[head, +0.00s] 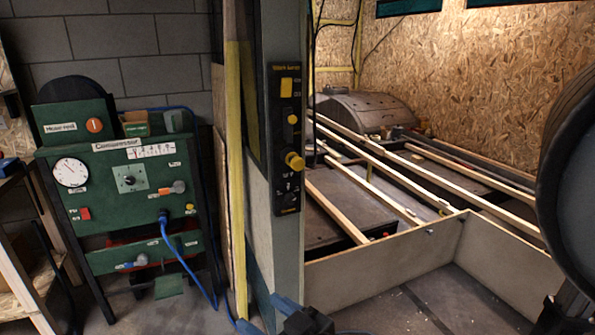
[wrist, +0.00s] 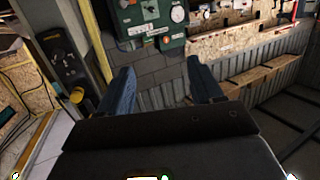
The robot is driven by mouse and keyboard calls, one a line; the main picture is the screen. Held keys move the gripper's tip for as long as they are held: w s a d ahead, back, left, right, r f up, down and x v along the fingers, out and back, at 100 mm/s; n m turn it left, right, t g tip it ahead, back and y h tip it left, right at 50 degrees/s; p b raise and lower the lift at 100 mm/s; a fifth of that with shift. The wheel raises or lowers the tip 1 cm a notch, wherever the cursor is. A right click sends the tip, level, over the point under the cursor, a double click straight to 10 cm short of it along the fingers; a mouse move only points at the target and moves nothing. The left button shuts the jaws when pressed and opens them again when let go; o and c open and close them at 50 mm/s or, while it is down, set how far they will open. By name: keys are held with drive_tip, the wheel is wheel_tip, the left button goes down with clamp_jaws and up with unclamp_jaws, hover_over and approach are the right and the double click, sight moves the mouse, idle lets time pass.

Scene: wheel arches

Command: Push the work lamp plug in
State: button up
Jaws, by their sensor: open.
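A black panel (head: 287,210) is fixed on the grey post, with a small yellow title at its top that looks like "Work lamp". A round yellow plug-like part (head: 295,161) sticks out from its middle; I cannot tell how deep it sits. Above it are a square yellow switch (head: 287,87) and a smaller yellow part (head: 292,119). In the wrist view the panel (wrist: 58,58) and the yellow part (wrist: 77,96) are at the left, outside my fingers. My gripper (wrist: 160,68) is open and empty, its blue fingers apart. It shows below the panel in the head view (head: 258,310).
A green compressor panel (head: 130,185) with a gauge and a blue hose (head: 178,255) stands at the left. Right of the post is a low-walled bay (head: 385,272) with wooden slats and a wheel arch (head: 365,110). A yellow upright (head: 237,170) runs beside the post.

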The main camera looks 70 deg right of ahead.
drive_tip(key=w+d+r+m+g+h+b, duration=0.1)
drive_tip(key=w+d+r+h, duration=0.1)
drive_tip(key=d, duration=0.6)
drive_tip(key=w+d+r+m+h, duration=0.2)
drive_tip(key=d, duration=0.6)
drive_tip(key=m+g+h+b, duration=0.1)
drive_tip(key=m+g+h, duration=0.1)
drive_tip(key=h, duration=0.1)
approach(299, 165)
drive_tip(key=x, duration=0.4)
drive_tip(key=p+x, duration=0.1)
drive_tip(key=x, duration=0.6)
clamp_jaws()
